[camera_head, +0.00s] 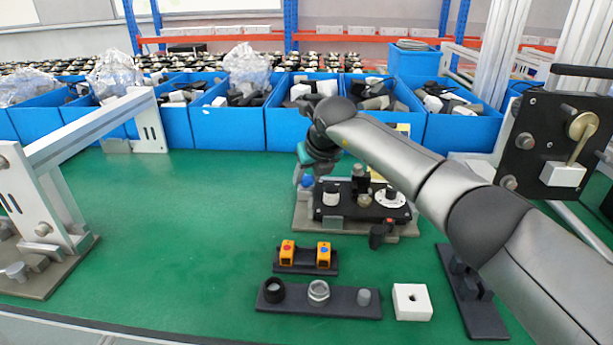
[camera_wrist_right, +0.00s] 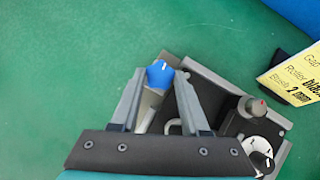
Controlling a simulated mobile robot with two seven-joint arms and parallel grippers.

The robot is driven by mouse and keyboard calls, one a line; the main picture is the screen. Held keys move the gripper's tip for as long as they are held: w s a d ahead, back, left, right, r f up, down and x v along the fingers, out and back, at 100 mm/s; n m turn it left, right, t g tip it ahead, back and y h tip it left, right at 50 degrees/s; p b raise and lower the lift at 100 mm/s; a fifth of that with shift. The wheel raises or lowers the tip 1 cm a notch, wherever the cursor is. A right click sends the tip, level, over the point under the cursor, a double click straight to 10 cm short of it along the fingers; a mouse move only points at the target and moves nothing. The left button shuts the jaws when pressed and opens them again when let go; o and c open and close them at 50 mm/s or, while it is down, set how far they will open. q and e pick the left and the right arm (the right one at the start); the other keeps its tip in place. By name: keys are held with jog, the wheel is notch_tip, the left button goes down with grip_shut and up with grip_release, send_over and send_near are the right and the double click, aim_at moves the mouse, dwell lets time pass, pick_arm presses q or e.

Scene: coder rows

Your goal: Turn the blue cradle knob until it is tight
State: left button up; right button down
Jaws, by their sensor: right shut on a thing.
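The blue cradle knob (camera_head: 306,181) stands at the left end of the fixture's grey base plate (camera_head: 302,222). It also shows in the right wrist view (camera_wrist_right: 160,74), with a white mark on its top. My right gripper (camera_head: 308,168) reaches down over the knob from above. In the right wrist view its two fingers (camera_wrist_right: 160,82) stand on either side of the knob and are shut on it. A black block (camera_head: 345,211) with white and metal fittings sits beside the knob on the same plate. My left gripper is not in view.
Blue bins (camera_head: 293,128) of parts line the back. In front lie a holder with two orange pieces (camera_head: 324,254), a dark strip with round parts (camera_head: 340,302) and a white block (camera_head: 412,302). A yellow label (camera_wrist_right: 295,80) stands nearby.

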jog(key=shift+a+m+h, duration=0.1)
jog(key=shift+m+h, duration=0.4)
jog(key=shift+m, duration=0.3)
jog(key=shift+a+m+h+b, duration=0.15)
jog(key=shift+m+h+b, duration=0.2)
jog(key=shift+m+h, duration=0.65)
jog(key=shift+m+y, duration=0.3)
jog(key=shift+a+f+m+b, duration=0.1)
jog(key=shift+m+b, duration=0.3)
jog(key=shift+m, duration=0.1)
jog(key=shift+m+h+b, duration=0.35)
jog(key=shift+m+h, duration=0.45)
jog(key=c, duration=0.5)
grip_release()
jog(key=shift+c, duration=0.2)
